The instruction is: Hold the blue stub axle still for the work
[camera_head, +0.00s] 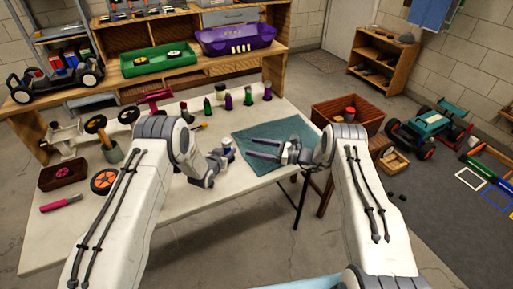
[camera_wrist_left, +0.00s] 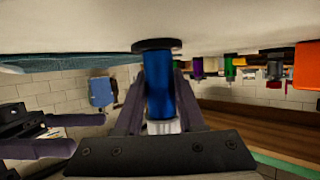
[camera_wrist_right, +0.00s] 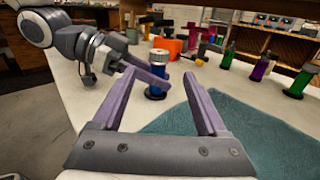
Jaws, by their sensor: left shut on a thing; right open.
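The blue stub axle (camera_wrist_right: 155,88) stands upright on the white table, with a silver top and a black disc at its foot. In the left wrist view the blue stub axle (camera_wrist_left: 158,85) sits between the fingers of my left gripper (camera_wrist_left: 160,100), which is shut on it. My left gripper (camera_head: 224,156) is low over the table, left of the teal mat. My right gripper (camera_head: 264,149) is open and empty over the mat. Its fingers point toward the axle, which appears framed between and beyond the fingertips in the right wrist view.
The teal mat (camera_head: 293,132) covers the table's right end. Several coloured bottle-like parts, including a green one (camera_head: 207,107), stand behind the grippers. A brown crate (camera_head: 334,108) stands right of the table.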

